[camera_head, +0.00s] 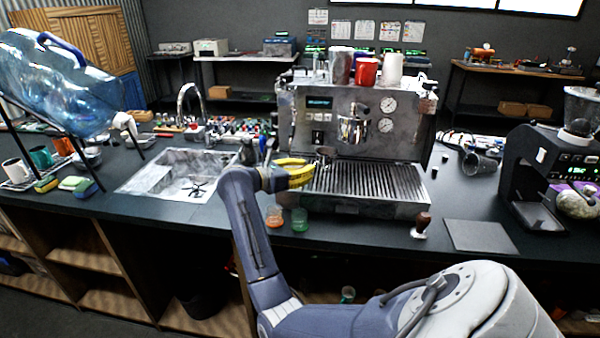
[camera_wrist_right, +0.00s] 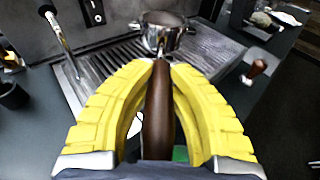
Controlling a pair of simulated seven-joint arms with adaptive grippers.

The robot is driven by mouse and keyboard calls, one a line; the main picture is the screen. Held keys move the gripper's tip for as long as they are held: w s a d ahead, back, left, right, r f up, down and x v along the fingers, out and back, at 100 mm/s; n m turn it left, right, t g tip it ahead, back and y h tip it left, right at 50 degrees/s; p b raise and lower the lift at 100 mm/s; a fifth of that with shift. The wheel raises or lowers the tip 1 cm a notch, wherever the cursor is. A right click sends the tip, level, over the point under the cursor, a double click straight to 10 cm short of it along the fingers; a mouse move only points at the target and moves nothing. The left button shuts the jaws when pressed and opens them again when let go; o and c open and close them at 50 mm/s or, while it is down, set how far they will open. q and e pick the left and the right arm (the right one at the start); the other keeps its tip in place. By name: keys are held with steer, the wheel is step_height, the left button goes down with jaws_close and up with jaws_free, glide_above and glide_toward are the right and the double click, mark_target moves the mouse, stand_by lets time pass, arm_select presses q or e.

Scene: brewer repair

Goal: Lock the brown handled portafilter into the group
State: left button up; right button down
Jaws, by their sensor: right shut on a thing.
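My right gripper (camera_head: 305,173) has yellow fingers and is shut on the brown handle (camera_wrist_right: 158,115) of the portafilter. The portafilter's metal basket (camera_wrist_right: 163,33) points away from the gripper, above the drip tray grille (camera_head: 365,180); it looks upright and open at the top. In the head view the basket (camera_head: 324,154) shows just beyond the fingertips, low and left of the shiny group (camera_head: 352,127) on the espresso machine (camera_head: 335,105). The portafilter is apart from the group. My left gripper is not in view.
A steam wand (camera_wrist_right: 62,40) hangs left of the basket. Orange (camera_head: 274,215) and green (camera_head: 299,219) small cups stand below my gripper. A brown-handled tamper (camera_head: 422,225) and a dark mat (camera_head: 480,236) lie right. A sink (camera_head: 150,180) is left. Cups stand atop the machine.

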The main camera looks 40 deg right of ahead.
mark_target(333, 150)
steer(key=shift+d+r+x, duration=0.1)
steer(key=shift+r+x, duration=0.3)
steer(key=shift+x, duration=1.55)
steer(key=shift+d+r+x, duration=0.1)
steer(key=shift+r+x, duration=0.35)
steer(key=shift+x, duration=1.45)
steer(key=shift+d+r+x, duration=0.1)
steer(key=shift+r+x, duration=0.3)
steer(key=shift+x, duration=1.55)
steer(key=shift+a+r+h, duration=0.1)
steer(key=shift+h, duration=0.2)
steer(key=shift+r, duration=1.2)
stand_by(0.7)
